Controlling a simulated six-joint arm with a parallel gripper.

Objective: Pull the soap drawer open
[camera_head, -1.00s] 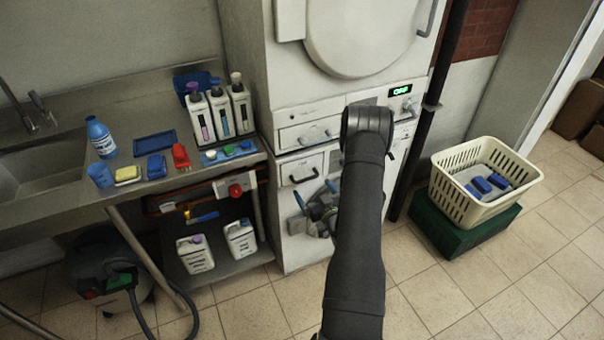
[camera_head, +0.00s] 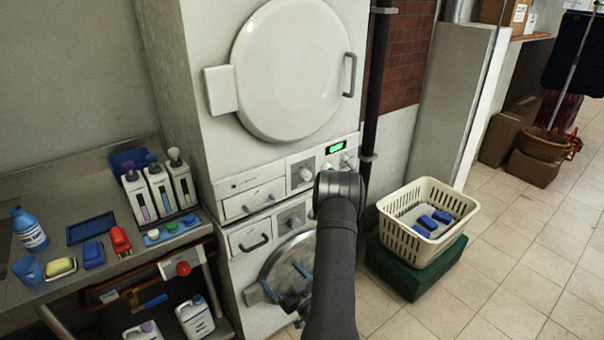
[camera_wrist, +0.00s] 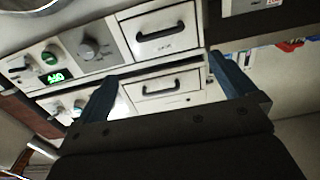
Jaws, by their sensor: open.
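The washer stack has two shut drawers in the head view: an upper drawer (camera_head: 236,207) and a lower drawer (camera_head: 238,240) with a dark bar handle. I cannot tell which is the soap drawer. The wrist view, which looks turned over, shows two drawers with dark handles, one at the top (camera_wrist: 180,22) and one nearer the fingers (camera_wrist: 184,82); their labels are too small to read. My gripper (camera_head: 286,281) is open and empty, below the lower drawer and in front of the round lower door. Its blue fingers (camera_wrist: 162,68) stand apart in the wrist view, with the nearer drawer between them.
Knobs and a green display (camera_head: 336,147) are right of the drawers. A steel bench (camera_head: 130,258) with bottles stands at the left. A cream basket (camera_head: 395,232) on a green block (camera_head: 410,283) and a dark pipe (camera_head: 373,100) are at the right.

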